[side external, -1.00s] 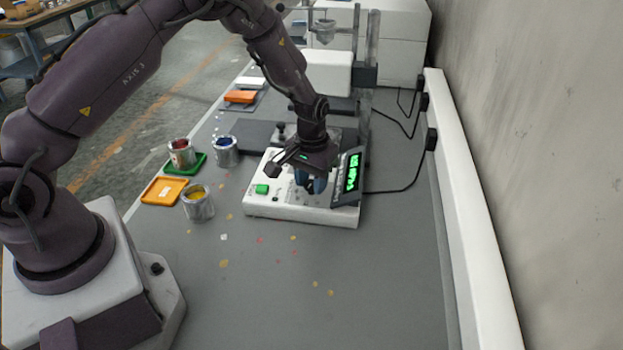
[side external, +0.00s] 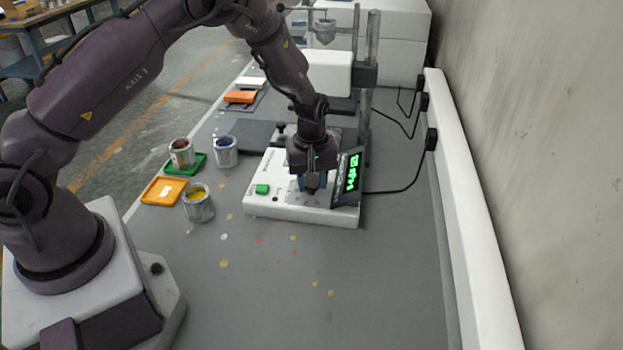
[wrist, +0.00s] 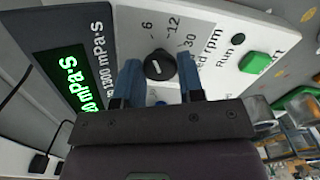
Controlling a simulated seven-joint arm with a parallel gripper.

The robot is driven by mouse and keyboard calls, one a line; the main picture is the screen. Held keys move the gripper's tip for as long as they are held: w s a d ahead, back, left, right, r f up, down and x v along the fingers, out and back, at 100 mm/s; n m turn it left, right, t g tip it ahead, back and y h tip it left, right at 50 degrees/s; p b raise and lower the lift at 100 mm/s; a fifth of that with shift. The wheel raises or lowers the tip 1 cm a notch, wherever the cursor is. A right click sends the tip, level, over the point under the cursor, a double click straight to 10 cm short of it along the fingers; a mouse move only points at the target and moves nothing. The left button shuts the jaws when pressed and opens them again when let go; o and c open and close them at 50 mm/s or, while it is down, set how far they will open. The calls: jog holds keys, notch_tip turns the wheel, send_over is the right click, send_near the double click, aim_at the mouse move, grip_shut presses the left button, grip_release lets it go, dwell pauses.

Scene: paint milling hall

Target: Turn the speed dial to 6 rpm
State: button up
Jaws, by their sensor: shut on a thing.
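The speed dial (wrist: 160,65) is a small round black knob with a short pale mark on its top. The printed labels 6, 12 and 30 fan around it. The mark lies slantwise, and I cannot tell which number it points to. My gripper (wrist: 158,75) has its two blue fingers on either side of the dial and is shut on it. In the side view, my gripper (side external: 310,186) is down at the white instrument base (side external: 280,212), and the dial is hidden behind it. A tilted display (side external: 352,172) shows green digits, too blurred to read there; the wrist view shows part of a "mPa·S" reading.
A green button (side external: 262,189) sits on the base left of my gripper. Paint cans (side external: 198,206) and an orange tray (side external: 164,191) stand to the left. A post (side external: 369,90) rises behind, and a cable (side external: 400,190) runs right.

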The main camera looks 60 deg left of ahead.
jog(key=shift+n, duration=0.3)
jog(key=o, duration=0.9)
notch_tip(320, 180, up, 13)
jog(key=shift+r, duration=0.1)
dwell(0.4)
